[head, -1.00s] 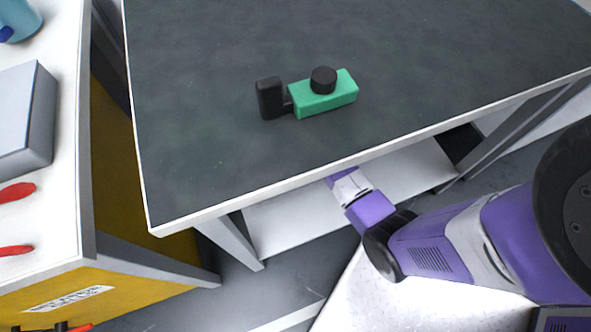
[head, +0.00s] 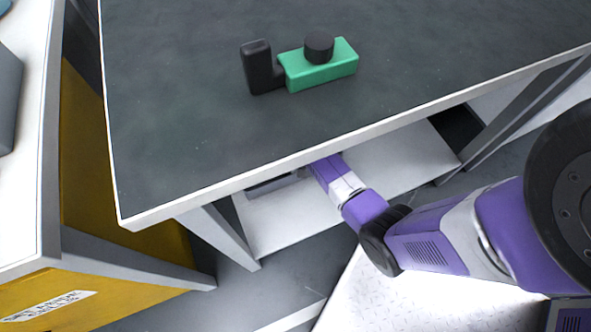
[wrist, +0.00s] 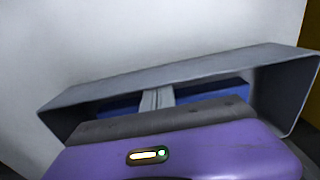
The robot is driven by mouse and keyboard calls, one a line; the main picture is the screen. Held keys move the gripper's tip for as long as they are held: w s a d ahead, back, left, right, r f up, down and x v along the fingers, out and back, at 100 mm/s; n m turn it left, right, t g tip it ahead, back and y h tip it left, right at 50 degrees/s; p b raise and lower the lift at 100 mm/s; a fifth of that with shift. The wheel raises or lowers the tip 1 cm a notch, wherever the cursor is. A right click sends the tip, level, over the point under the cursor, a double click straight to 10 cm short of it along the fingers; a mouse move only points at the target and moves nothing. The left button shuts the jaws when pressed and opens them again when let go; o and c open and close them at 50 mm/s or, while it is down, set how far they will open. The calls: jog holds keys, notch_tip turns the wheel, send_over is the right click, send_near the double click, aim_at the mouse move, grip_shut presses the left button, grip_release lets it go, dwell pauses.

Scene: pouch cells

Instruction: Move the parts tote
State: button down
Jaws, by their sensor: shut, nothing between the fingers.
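The parts tote (wrist: 200,71) is a grey open bin in the wrist view, with dark blue contents (wrist: 212,91) partly showing inside. My gripper (wrist: 157,98) is in front of it, its fingers shut and pressed together with nothing held. The fingertips reach towards the tote's far wall, over the blue contents; I cannot tell whether they touch it. My gripper body hides the near part of the tote. In the head view a small grey piece, likely the tote (head: 272,186), shows below the table edge, and the tabletop hides my gripper.
A dark-topped table (head: 200,130) with a white edge stands over a white lower shelf (head: 280,220). A green and black device (head: 325,72) lies on the tabletop. A yellow-sided workbench (head: 85,180) stands at the left. Table legs flank the shelf opening.

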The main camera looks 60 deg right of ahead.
aim_at(317, 221)
jog(key=shift+s+a+r+p, duration=0.2)
jog(key=shift+s+a+p, duration=0.15)
jog(key=shift+p, duration=0.3)
jog(key=s+a+p, duration=0.2)
jog(key=s+p, duration=0.1)
jog(key=s, duration=0.1)
jog(key=s+a+p, duration=0.3)
jog(key=s+p, duration=0.1)
jog(key=s+a+p, duration=0.3)
jog(key=s+p, duration=0.1)
jog(key=shift+s+a+f, duration=0.2)
jog(key=shift+s+a, duration=0.05)
jog(key=shift+s, duration=0.2)
notch_tip(317, 221, up, 10)
jog(key=p, duration=1)
